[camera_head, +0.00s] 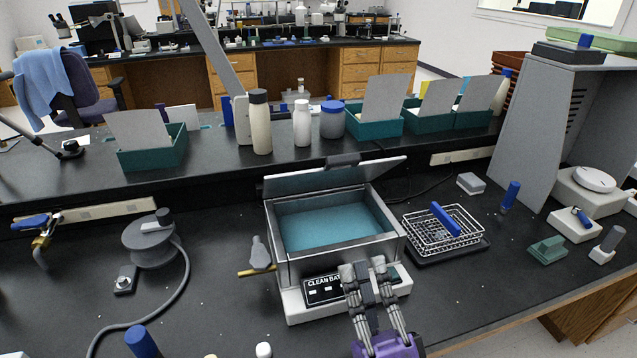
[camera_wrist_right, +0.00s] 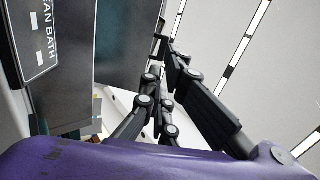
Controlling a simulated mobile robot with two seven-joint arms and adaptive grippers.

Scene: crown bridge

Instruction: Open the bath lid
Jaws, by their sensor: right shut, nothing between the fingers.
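The clean bath (camera_head: 284,258) is a metal tub on a white base, with blue liquid inside, standing on the black bench. Its lid (camera_head: 335,178) is raised along the back edge and tilted, with a dark handle at its top. The liquid is uncovered. My right gripper (camera_head: 362,268) is in front of the bath, over its front panel, shut and empty. My left gripper is not in view.
A wire basket (camera_head: 440,232) with a blue handle stands right of the bath. A grey coiled-cord device (camera_head: 150,240) is at the left. Bottles (camera_head: 260,122) and teal boxes (camera_head: 374,122) line the raised shelf behind.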

